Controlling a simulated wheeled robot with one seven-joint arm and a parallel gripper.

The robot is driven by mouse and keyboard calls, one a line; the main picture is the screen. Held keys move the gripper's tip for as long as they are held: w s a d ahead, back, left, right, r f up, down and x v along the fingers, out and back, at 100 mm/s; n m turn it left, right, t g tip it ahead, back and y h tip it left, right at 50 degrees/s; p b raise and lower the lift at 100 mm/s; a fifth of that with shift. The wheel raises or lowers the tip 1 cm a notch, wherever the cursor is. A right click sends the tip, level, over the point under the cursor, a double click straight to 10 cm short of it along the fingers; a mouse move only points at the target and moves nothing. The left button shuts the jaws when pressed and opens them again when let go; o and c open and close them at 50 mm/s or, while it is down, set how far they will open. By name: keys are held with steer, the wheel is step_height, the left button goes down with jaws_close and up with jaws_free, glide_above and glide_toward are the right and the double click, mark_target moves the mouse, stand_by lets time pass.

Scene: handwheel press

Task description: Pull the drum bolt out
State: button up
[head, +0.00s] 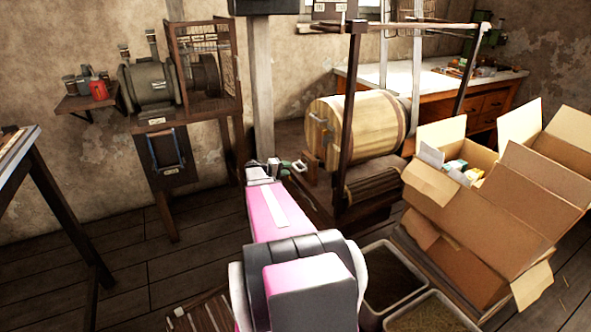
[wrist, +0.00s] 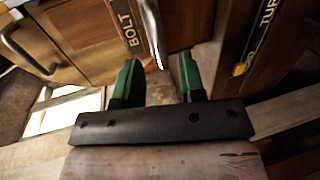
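The wooden drum (head: 375,125) lies on its side in a dark frame, with its flat end facing left. My gripper (head: 287,166) is low in front of that end. In the wrist view my gripper (wrist: 160,78) is open, its two green fingers apart with nothing between them that I can see gripped. A curved shiny metal bar (wrist: 152,32), seemingly the bolt's handle, hangs beside a plate reading BOLT (wrist: 127,25). Its lower end points towards the gap between the fingertips; I cannot tell whether it touches them. The bolt is too small to make out in the head view.
A second metal handle (wrist: 22,45) is on the wood at left. A dark post with a partly cut-off label (wrist: 262,30) stands at right. Open cardboard boxes (head: 480,225) and bins (head: 395,270) stand right of my arm.

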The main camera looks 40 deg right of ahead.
mark_target(295, 167)
steer(key=shift+x, duration=2.6)
jaws_close()
